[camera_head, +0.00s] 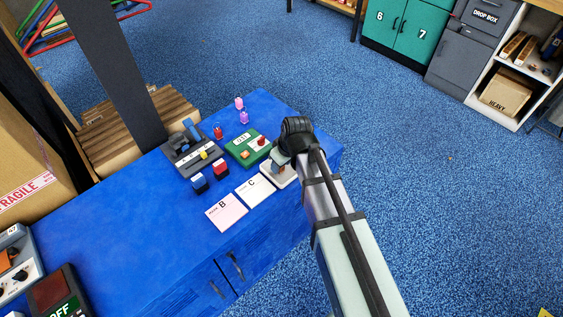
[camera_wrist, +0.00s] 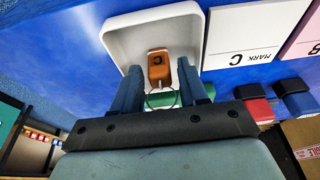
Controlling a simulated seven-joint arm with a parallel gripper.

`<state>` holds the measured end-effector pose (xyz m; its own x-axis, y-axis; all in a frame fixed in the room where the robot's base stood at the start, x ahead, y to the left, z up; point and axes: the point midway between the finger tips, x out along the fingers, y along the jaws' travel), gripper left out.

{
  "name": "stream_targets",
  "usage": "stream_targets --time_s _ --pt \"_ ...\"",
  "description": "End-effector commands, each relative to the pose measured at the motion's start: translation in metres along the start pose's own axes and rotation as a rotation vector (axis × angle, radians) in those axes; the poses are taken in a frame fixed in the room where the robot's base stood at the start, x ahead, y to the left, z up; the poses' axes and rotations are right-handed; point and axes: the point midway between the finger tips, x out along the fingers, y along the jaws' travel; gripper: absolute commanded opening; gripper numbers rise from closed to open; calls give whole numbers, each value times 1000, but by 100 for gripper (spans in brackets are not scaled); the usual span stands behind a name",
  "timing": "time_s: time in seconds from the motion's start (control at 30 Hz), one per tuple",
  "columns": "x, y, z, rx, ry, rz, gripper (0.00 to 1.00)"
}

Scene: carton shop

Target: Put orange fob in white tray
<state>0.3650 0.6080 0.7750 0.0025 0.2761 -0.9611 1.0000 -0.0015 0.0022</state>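The orange fob (camera_wrist: 158,68), marked C and with a thin ring at its near end, lies inside the white tray (camera_wrist: 118,38) in the wrist view. My gripper (camera_wrist: 160,78) is over the tray with its two blue fingers apart. The fob is between them, with a gap on each side, and they do not grip it. In the head view my gripper (camera_head: 277,167) covers much of the white tray (camera_head: 291,181), and I cannot make out the fob there.
A white card marked C (camera_head: 255,190) lies beside the tray, then a pinkish card marked B (camera_head: 226,212). Red and blue blocks (camera_head: 221,168), a green board (camera_head: 243,145) and a grey holder (camera_head: 190,157) stand behind.

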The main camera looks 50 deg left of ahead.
Motion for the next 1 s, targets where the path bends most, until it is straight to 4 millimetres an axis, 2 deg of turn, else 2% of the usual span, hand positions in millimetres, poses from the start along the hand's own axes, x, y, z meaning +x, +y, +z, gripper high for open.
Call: stream_targets --time_s 0.33,0.47,1.0 --pt "-1 0 0 0 0 0 50" --pt "-9 0 -1 0 1 0 50" --pt "-86 0 -1 1 2 1 50"
